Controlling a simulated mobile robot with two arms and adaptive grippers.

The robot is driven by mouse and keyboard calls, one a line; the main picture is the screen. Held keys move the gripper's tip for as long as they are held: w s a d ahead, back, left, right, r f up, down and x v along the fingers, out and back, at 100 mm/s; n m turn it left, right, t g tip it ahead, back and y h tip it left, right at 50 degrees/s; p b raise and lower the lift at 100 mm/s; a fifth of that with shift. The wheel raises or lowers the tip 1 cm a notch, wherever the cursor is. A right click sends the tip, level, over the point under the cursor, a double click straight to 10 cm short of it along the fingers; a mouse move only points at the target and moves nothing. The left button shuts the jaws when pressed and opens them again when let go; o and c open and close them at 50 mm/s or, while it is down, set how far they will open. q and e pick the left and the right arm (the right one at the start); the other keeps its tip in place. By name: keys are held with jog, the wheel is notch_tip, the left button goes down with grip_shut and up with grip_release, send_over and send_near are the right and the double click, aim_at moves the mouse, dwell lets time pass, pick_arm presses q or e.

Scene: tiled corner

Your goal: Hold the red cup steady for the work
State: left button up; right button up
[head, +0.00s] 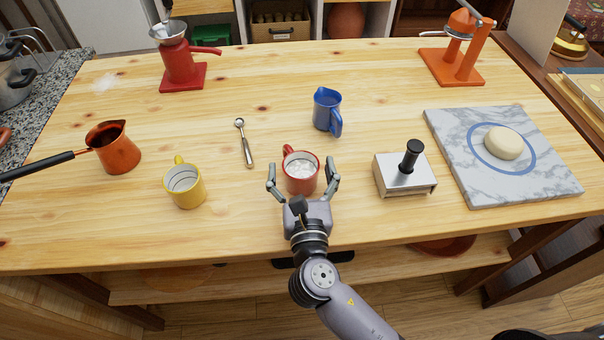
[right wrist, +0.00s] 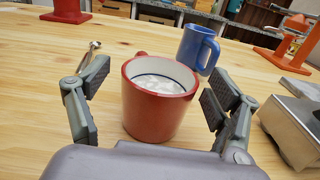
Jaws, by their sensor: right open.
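The red cup (head: 300,174) stands upright on the wooden table near its front edge, with something white inside and its handle toward the back left. My right gripper (head: 303,178) is open, with one finger on each side of the cup. In the right wrist view the red cup (right wrist: 156,100) stands between the spread fingers, with a gap showing on both sides; the gripper (right wrist: 151,108) does not grip it. The cup's lowest front part is partly hidden by the gripper's palm in the head view. My left gripper is in neither view.
A yellow cup (head: 185,186) and a spoon (head: 244,143) lie to the left, a blue jug (head: 327,111) behind. A metal box with a black-handled tamper (head: 405,175) stands close on the right. A marble slab (head: 470,187), copper pot (head: 117,152) and red grinder (head: 181,68) are farther off.

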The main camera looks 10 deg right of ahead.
jog(key=shift+c, duration=0.5)
jog(key=c, duration=1.5)
